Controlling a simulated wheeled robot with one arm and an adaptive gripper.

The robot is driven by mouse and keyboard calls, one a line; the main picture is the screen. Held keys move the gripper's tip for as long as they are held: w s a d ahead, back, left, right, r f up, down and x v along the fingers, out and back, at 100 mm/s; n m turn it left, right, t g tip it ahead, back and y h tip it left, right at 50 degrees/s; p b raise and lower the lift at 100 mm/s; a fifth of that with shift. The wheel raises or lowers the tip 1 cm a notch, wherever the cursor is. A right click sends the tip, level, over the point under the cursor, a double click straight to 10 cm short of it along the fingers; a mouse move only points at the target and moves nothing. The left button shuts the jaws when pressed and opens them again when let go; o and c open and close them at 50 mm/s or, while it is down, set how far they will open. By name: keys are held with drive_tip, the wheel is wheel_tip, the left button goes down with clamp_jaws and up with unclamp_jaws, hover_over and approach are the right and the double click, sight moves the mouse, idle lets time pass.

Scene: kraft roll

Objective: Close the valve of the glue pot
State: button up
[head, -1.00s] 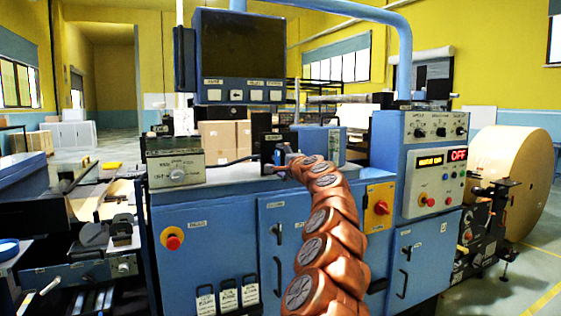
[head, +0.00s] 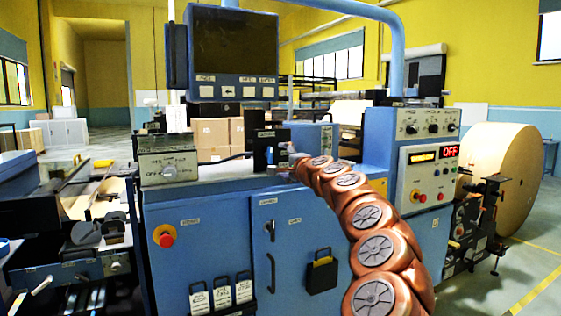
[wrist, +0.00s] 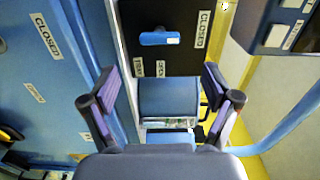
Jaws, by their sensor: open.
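In the wrist view, a blue valve handle (wrist: 160,38) lies crosswise on a black panel (wrist: 140,17). A CLOSED label (wrist: 204,29) is to its right, and smaller labels sit below it. My gripper (wrist: 160,78) is open and empty, its two purple-padded fingers wide apart. In the picture, the handle is above and between the fingertips, with no contact visible. In the head view, a small black unit (head: 263,153) stands on the blue cabinet top, at the end of my copper arm. The gripper is too small there to make out clearly. I cannot tell which body is the glue pot.
The blue cabinet (head: 205,240) fills the middle, with a red knob (head: 166,237) and a black holder (head: 321,273) on its front. A grey box with a dial (head: 168,168) stands left on top. The monitor (head: 235,45) hangs above. A kraft roll (head: 510,180) is right.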

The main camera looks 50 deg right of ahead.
drive_tip(key=shift+v, duration=0.9)
